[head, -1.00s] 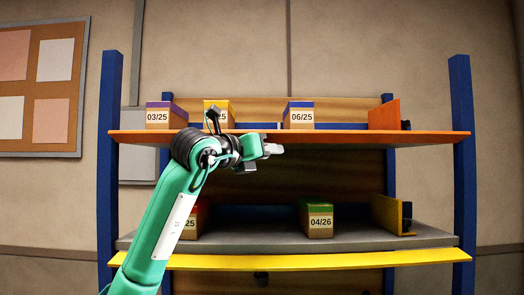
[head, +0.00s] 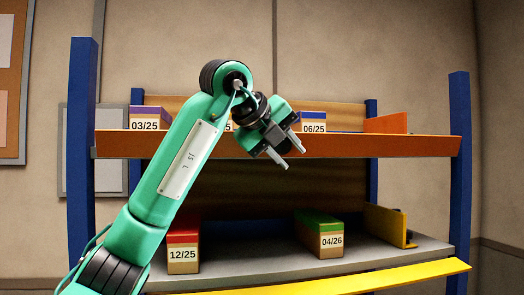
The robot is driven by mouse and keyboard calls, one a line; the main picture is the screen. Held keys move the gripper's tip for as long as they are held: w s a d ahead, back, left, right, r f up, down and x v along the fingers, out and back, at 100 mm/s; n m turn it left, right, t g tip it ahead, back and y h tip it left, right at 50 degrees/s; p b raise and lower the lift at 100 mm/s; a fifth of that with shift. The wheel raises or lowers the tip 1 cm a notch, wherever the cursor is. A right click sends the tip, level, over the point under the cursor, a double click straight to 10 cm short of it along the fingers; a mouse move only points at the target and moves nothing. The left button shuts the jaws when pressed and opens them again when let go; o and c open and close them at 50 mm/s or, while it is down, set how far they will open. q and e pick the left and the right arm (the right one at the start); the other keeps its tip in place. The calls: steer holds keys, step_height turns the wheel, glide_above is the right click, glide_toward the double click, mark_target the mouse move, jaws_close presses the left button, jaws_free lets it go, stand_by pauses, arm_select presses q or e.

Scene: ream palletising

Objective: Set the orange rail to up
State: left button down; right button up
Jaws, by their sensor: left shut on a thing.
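The orange rail (head: 400,146) runs along the front edge of the upper shelf. Its front face shows as a broad band and covers the lowest part of the boxes behind it. My left gripper (head: 295,158) is in front of the rail near its middle, with its fingers pointing down and to the right. The two fingers show a little apart, with orange between them, and the gripper is shut on the rail; the exact contact is hard to see. My right gripper is not in view.
Behind the rail stand boxes marked 03/25 (head: 144,125) and 06/25 (head: 314,128); my arm hides most of another. Below are boxes 12/25 (head: 183,255) and 04/26 (head: 331,241). The yellow rail (head: 400,276) slopes outward. Blue posts (head: 459,180) frame the rack.

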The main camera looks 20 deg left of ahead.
arm_select(q)
steer(key=shift+w+a+r+n+g+p, duration=0.2)
steer(key=shift+r+n+g+p, duration=0.1)
steer(key=shift+r+n+g, duration=0.35)
steer(key=shift+w+g+h, duration=0.1)
steer(key=shift+g+h, duration=0.3)
steer(key=shift+g, duration=0.05)
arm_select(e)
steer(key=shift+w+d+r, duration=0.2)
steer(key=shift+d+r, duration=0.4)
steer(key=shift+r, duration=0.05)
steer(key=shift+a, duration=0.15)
arm_select(q)
steer(key=c, duration=1.1)
jaws_free()
steer(key=shift+o, duration=0.4)
steer(key=shift+w+a, duration=0.1)
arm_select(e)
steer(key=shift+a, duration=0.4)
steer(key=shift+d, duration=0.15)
